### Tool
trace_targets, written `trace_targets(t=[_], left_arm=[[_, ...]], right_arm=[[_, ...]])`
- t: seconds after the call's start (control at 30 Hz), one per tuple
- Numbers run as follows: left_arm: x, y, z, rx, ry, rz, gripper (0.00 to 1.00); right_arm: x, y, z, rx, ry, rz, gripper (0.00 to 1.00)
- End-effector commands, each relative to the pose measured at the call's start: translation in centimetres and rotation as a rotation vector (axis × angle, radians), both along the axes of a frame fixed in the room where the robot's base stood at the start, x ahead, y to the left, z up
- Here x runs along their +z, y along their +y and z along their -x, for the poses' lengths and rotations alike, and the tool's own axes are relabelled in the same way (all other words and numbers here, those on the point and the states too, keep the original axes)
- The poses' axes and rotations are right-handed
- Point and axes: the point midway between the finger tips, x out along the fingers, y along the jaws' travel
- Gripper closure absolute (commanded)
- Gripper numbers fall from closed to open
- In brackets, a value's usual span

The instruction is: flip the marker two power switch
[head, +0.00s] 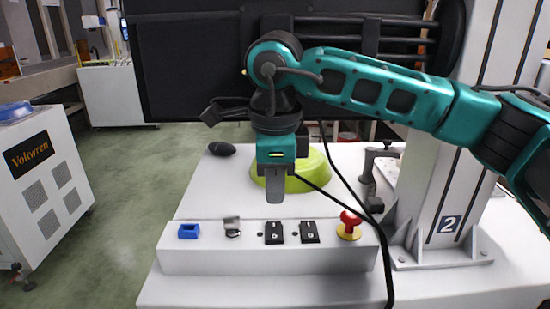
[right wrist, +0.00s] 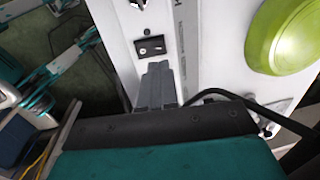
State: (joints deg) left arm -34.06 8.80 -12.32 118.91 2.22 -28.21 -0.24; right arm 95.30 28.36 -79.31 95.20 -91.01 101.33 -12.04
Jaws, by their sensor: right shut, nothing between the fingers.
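The marker two plate (head: 451,224) is on a white column at the right. In front of it a white control box (head: 190,262) carries two black rocker switches, a left one (head: 274,232) and a right one (head: 310,232). I cannot tell from labels which is the power switch. My right gripper (head: 275,197) is shut and empty, pointing down above and behind the left rocker. In the right wrist view its fingers (right wrist: 158,80) are together, just below one black rocker (right wrist: 150,46) in the picture; they may hide the other. My left gripper is not in view.
The box also has a blue switch (head: 188,231), a metal switch (head: 232,227) and a red knob (head: 350,219). A green pan (head: 314,170) stands behind my gripper. A black cable hangs across the box's right end. A dark oval object (head: 222,149) lies at back left.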

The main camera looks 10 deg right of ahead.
Motion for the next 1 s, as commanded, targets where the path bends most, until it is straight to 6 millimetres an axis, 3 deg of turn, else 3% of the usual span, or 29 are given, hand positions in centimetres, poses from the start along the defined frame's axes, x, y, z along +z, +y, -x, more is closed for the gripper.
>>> trace_targets(t=[0.1,0.3,0.77,0.87,1.0], left_arm=[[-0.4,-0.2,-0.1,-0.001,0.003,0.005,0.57],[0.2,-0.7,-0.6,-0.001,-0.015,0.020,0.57],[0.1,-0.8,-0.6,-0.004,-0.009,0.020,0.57],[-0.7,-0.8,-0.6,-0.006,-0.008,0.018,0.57],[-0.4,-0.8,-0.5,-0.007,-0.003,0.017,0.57]], right_arm=[[-2.6,-0.1,-0.3,-0.001,0.002,0.000,1.00],[-4.9,-0.1,-0.6,0.000,0.000,0.001,1.00],[-5.5,-0.1,-0.7,0.000,0.000,0.000,1.00],[-6.6,-0.2,-1.0,-0.001,0.006,-0.001,1.00],[-6.2,-0.2,-0.9,0.001,0.003,0.000,1.00]])
